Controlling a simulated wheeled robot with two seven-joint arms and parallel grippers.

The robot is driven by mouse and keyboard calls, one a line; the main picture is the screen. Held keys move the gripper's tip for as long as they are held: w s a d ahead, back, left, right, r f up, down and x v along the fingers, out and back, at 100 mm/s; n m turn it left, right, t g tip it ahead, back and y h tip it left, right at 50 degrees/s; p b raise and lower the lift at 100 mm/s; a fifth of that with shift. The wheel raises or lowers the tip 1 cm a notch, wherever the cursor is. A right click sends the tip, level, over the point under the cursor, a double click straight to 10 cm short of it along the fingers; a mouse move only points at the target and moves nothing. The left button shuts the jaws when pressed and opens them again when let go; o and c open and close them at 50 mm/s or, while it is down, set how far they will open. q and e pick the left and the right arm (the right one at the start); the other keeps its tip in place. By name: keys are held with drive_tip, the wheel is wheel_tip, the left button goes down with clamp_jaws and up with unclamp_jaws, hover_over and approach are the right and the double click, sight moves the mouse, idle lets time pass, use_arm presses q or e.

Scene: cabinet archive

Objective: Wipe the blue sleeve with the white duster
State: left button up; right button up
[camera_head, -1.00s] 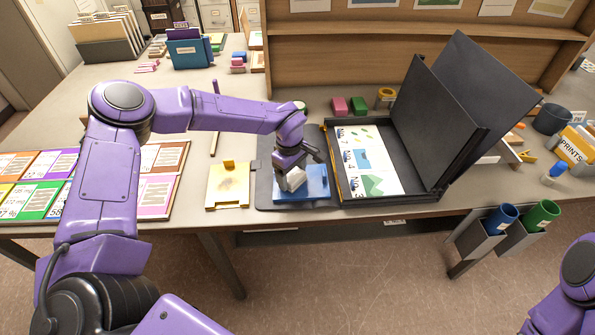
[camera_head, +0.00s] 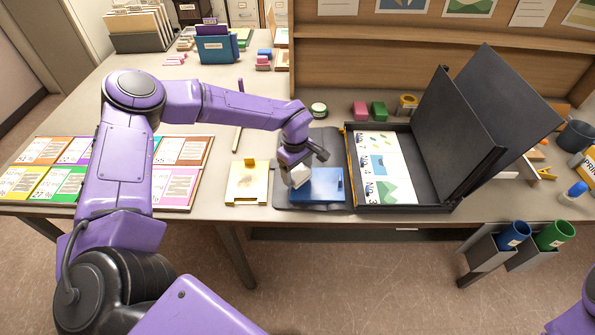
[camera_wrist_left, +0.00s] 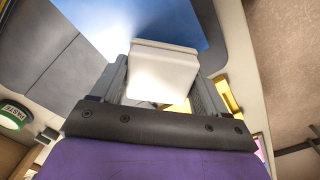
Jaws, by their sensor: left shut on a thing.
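The blue sleeve (camera_head: 326,186) lies flat on a dark grey mat (camera_head: 317,140) at the table's front edge. My left gripper (camera_head: 293,162) is over the sleeve's left end, shut on the white duster (camera_head: 299,177). The duster is a pale block and also fills the middle of the left wrist view (camera_wrist_left: 163,72), between the two fingers. The sleeve's blue surface shows behind it there (camera_wrist_left: 190,18), with a bright whitish area at its left. I cannot tell whether the duster touches the sleeve. My right gripper is out of view.
An open black portfolio box (camera_head: 418,192) with picture sheets stands close on the right. Coloured cards (camera_head: 64,184) cover the left.

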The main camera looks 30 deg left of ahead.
use_arm(q)
drive_tip(key=shift+s+r, duration=0.1)
drive_tip(key=shift+r, duration=1.55)
drive_tip(key=shift+a+r, duration=0.1)
drive_tip(key=shift+r, duration=1.45)
